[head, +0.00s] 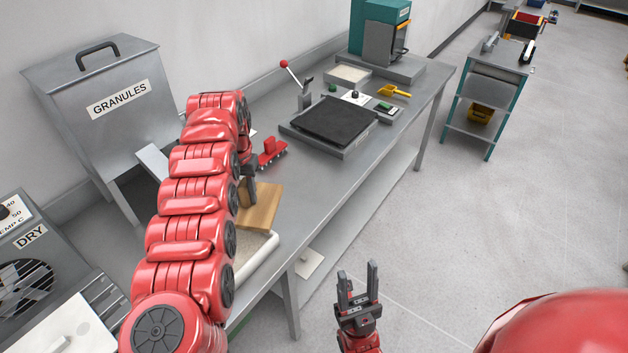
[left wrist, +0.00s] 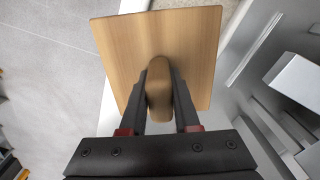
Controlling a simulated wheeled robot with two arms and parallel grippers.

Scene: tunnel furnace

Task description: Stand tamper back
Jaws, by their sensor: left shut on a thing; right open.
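The wooden tamper, a square board with a rounded handle, shows at the near left end of the bench in the head view (head: 262,210). In the left wrist view its board (left wrist: 190,50) spreads beyond my fingers. My left gripper (head: 251,190) is shut on the tamper's handle (left wrist: 159,85), with one finger on each side. The tamper is over or beside a pale, light-rimmed tray (head: 262,262); I cannot tell whether it touches anything below. My right gripper (head: 358,288) is open and empty, above the floor in front of the bench.
Further right are a dark press plate (head: 335,118), a lever with a red knob (head: 284,64) and a yellow scoop (head: 394,91). The granules bin (head: 110,100) stands at left.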

